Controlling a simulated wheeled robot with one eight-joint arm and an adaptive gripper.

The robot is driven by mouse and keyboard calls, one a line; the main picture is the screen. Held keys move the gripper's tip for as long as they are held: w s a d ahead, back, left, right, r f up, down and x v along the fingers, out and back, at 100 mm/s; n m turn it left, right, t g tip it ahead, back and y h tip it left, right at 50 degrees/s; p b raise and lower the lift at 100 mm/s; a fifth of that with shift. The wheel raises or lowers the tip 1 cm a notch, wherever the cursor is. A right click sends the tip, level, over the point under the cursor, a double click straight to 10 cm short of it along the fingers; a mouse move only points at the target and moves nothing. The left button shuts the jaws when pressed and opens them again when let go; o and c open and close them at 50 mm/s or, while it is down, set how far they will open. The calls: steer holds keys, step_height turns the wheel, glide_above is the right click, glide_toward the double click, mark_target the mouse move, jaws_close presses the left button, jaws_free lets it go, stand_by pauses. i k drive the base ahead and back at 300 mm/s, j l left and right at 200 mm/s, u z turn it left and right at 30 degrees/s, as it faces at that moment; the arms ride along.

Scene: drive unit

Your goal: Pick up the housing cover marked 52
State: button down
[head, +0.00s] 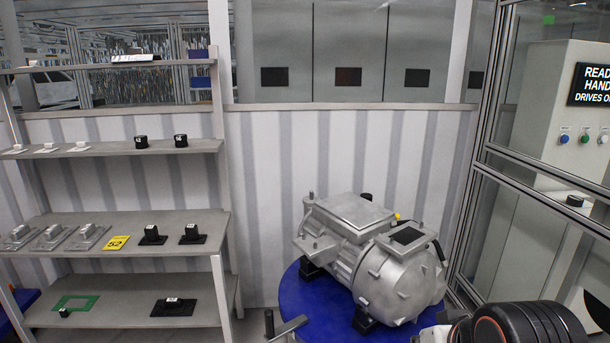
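A yellow tag marked 52 (117,243) lies on the third shelf board from the top, on the left. Left of it sit several silver-grey flat parts with raised blocks, the nearest to the tag being this silver part (88,236). Right of the tag are two black parts with pale-topped blocks, a nearer one (153,236) and a farther one (192,235). I cannot read which part itself carries 52. My gripper is not in view; only a dark arm link with orange rings shows at the lower right.
A grey motor-like drive unit (372,262) stands on a round blue table (304,302) in the middle. A metal-framed cabinet (560,120) stands right.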

mark_target(56, 234)
steer(key=u, duration=0.35)
steer(key=i+j+u, duration=0.75)
steer(key=i+j, duration=1.95)
steer(key=i, duration=0.2)
steer(key=j+u, duration=0.05)
